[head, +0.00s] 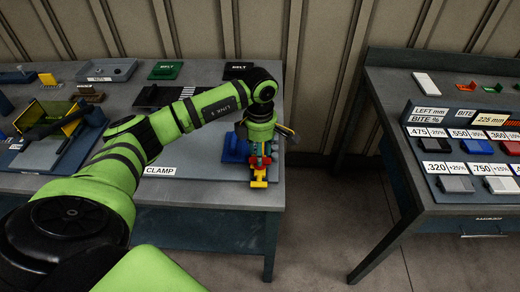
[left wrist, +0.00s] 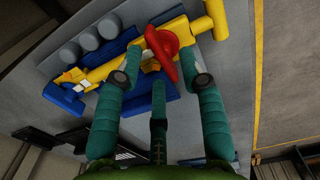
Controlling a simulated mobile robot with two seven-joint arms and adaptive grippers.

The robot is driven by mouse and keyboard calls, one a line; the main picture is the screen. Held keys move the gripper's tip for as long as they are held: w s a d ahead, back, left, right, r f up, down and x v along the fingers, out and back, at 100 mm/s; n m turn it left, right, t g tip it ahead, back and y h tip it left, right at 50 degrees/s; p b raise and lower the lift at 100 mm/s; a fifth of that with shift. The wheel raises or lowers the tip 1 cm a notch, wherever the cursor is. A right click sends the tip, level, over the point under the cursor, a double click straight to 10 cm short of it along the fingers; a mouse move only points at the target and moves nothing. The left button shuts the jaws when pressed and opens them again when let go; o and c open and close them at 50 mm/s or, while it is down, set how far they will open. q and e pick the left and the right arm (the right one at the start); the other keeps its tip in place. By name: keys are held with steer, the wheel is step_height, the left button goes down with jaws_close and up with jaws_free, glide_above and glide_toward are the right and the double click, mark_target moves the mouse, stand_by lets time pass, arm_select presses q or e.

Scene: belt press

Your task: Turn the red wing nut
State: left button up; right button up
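The red wing nut (left wrist: 162,52) sits on a yellow clamp bar (left wrist: 122,68) in the left wrist view. The bar lies over a blue clamp base (left wrist: 68,97) with several grey round pegs (left wrist: 88,38). Gaps show between fingers and nut. In the head view my left gripper (head: 261,158) points down at the table's right end, over the yellow bar (head: 259,183) and beside the blue base (head: 234,149). It hides most of the nut there. My right gripper is not in view.
A press with a yellow panel (head: 55,113) and small trays lie farther left. A gap separates a second table (head: 393,92) with labelled blocks at right.

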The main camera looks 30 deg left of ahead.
arm_select(q)
steer(key=shift+f, duration=0.5)
jaws_close()
steer(key=shift+n, duration=0.3)
steer(key=n+b, duration=0.1)
steer(key=n, duration=0.1)
steer(key=shift+f+n+b, duration=0.1)
steer(key=shift+n+b, duration=0.2)
steer(key=shift+n, duration=0.1)
steer(key=n+b, duration=0.1)
steer(key=n, duration=0.3)
steer(key=shift+s+n, duration=0.1)
steer(key=shift+n, duration=0.2)
steer(key=n+b, duration=0.1)
steer(key=n, duration=0.5)
steer(key=shift+s, duration=0.1)
steer(key=n+b, duration=0.1)
steer(key=n, duration=0.5)
steer(key=shift+n, duration=0.3)
